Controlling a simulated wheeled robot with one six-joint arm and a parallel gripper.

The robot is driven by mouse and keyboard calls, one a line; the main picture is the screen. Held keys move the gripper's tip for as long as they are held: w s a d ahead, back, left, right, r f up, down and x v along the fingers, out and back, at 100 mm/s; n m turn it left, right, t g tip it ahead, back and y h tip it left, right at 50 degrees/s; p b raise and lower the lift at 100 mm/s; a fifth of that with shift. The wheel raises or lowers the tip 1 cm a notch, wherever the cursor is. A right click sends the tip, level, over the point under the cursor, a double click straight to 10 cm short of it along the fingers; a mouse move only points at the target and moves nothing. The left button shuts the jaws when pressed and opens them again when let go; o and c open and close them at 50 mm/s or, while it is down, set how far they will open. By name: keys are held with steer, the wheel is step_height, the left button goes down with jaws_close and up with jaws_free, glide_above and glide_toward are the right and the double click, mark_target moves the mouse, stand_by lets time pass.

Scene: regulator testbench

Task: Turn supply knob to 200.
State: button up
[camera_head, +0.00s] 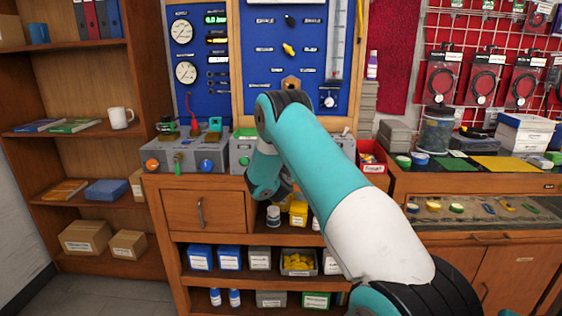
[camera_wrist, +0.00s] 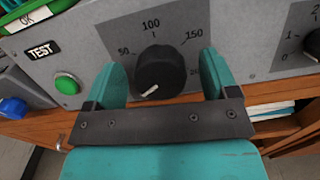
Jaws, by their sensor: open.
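The black supply knob (camera_wrist: 160,72) sits on a grey panel (camera_wrist: 235,35) in the wrist view. Its dial shows 50, 100 and 150 around the top, and a partly covered number at lower right. The knob's white pointer mark points to the lower left, below the 50. My gripper (camera_wrist: 162,62) is open, with one teal finger on each side of the knob. A gap shows between the knob and each finger. In the head view my arm covers this knob and my gripper.
A green button (camera_wrist: 67,84) beside a TEST label (camera_wrist: 41,50) lies left of the knob. A blue knob (camera_wrist: 13,108) is farther left, and another black knob (camera_wrist: 314,45) is at the right edge. A wooden shelf (camera_head: 75,128) stands left of the bench.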

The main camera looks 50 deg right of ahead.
steer(key=c, duration=0.9)
steer(key=shift+a, duration=0.15)
